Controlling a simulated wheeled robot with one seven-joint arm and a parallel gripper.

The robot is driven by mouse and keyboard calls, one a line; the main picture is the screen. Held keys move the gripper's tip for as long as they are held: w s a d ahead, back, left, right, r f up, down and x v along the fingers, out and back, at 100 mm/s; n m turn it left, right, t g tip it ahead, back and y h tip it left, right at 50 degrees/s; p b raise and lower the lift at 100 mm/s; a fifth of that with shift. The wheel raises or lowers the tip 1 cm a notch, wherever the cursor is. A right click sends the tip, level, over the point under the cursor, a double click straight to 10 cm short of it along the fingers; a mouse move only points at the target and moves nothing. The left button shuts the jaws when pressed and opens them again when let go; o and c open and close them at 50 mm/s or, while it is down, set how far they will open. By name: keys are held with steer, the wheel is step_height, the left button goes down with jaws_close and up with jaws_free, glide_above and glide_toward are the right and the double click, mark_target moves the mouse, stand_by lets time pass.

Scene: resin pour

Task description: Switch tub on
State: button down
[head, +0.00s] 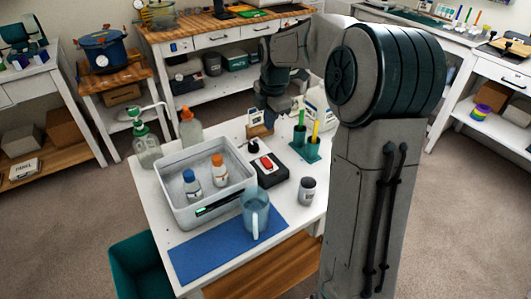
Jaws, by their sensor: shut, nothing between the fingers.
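The tub (172,209) is a grey open box on the white table, with two bottles standing in it, one blue-capped (191,184) and one orange-capped (219,170). A dark strip with a small green glow (204,209) runs along its front right side. A black box (279,178) with a red rocker or button (266,162) sits just right of the tub. My gripper (269,118) is small in the picture, behind the black box and apart from it. It points down and is shut and empty. Its fingertips are hard to make out.
A clear jug (255,213) stands by a blue mat (222,250) in front of the tub. A grey cup (307,190), a green holder with pens (312,152), a wooden stand (259,131) and pump bottle (146,148) crowd the table. My arm blocks the right side.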

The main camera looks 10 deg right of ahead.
mark_target(265, 159)
steer(key=shift+f, duration=0.1)
steer(key=f, duration=0.4)
steer(key=w+f, duration=0.1)
steer(key=f, duration=0.8)
steer(key=shift+w+a+f, duration=0.35)
steer(key=shift+w, duration=0.05)
